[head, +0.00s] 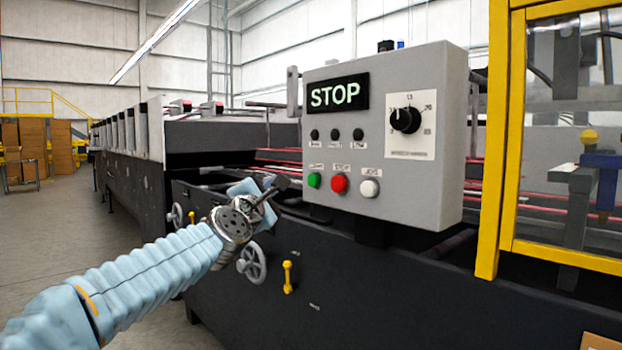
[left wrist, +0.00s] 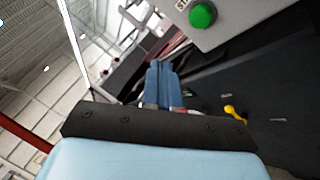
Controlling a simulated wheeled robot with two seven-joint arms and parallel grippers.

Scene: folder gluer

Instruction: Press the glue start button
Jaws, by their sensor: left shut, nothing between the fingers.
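The grey control box (head: 440,140) has a lit display (head: 337,94) reading STOP. A row below holds a green button (head: 314,180), a red button (head: 339,183) and a white button (head: 370,187); their small labels are hard to read. My left gripper (head: 285,182) is shut and empty, just left of the green button and apart from it. In the left wrist view the green button (left wrist: 203,15) shows at the top, right of the shut fingers (left wrist: 160,75). My right gripper is not in view.
A black dial (head: 405,119) and three small dark knobs or lamps sit above the buttons. A yellow guard frame (head: 497,140) stands to the right. Handwheels (head: 252,262) and a yellow lever (head: 288,277) are on the dark machine side below.

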